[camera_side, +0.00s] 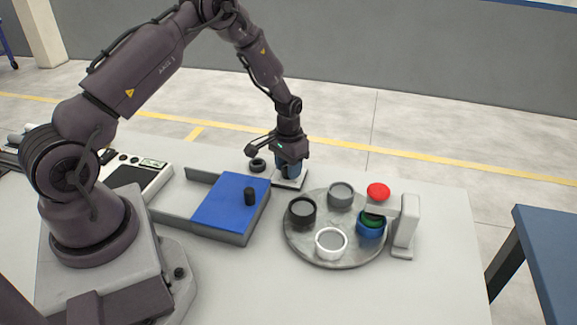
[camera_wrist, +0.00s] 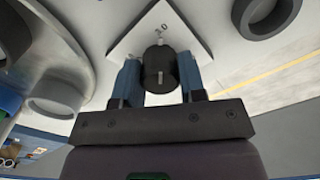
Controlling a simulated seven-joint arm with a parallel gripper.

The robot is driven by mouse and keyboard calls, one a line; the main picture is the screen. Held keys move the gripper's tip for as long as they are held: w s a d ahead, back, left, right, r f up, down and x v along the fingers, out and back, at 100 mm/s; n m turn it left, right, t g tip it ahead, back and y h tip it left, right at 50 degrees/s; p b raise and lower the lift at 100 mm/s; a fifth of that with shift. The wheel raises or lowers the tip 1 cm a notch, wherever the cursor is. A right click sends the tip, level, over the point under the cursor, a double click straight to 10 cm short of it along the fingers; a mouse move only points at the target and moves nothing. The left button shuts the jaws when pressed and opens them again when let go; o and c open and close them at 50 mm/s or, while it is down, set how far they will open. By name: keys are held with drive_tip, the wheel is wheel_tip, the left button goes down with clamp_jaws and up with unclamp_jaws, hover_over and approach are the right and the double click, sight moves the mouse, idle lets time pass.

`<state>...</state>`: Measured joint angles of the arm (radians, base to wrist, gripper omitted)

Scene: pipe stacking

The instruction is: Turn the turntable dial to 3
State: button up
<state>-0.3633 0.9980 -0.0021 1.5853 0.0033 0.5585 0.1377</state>
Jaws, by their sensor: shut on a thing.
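The turntable dial (camera_wrist: 160,70) is a black round knob on a white square plate (camera_wrist: 126,42). A white mark shows on the knob and small markings sit on the plate above it, too small to read surely. My gripper (camera_wrist: 160,84) has its two blue fingers on either side of the knob and is shut on it. In the side view my gripper (camera_side: 289,170) points down over the dial's plate (camera_side: 290,183), hiding the knob. The round grey turntable (camera_side: 338,221) is to the right, also at the left of the wrist view (camera_wrist: 82,18).
The turntable carries a black cup (camera_side: 302,213), a grey cup (camera_side: 341,195), a white cup (camera_side: 331,243) and a blue cup (camera_side: 371,230) with green inside. A red top (camera_side: 378,190) is beside a grey stand (camera_side: 406,225). A black ring (camera_side: 257,165) lies left of my gripper, near a blue-topped box (camera_side: 222,212).

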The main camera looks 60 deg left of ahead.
idle(0.5)
drive_tip(key=o, duration=0.9)
wheel_tip(320, 180, up, 13)
drive_tip(key=s+d+r+m+t, duration=0.1)
drive_tip(key=s+d+r+t, duration=0.1)
drive_tip(key=s+d+r, duration=0.3)
drive_tip(key=s+d+r+t, duration=0.1)
drive_tip(key=s+d+r, duration=0.4)
drive_tip(key=s+r, duration=0.3)
drive_tip(key=s+d+r+m+t, duration=0.1)
drive_tip(key=s+d+r+t, duration=0.1)
drive_tip(key=s+d+r, duration=0.4)
drive_tip(key=shift+s+r+m+t, duration=0.15)
drive_tip(key=shift+s+r, duration=0.15)
drive_tip(key=shift+s, duration=0.55)
drive_tip(key=shift+s+r+m+t, duration=0.15)
drive_tip(key=shift+s+r, duration=0.15)
drive_tip(key=shift+s, duration=0.55)
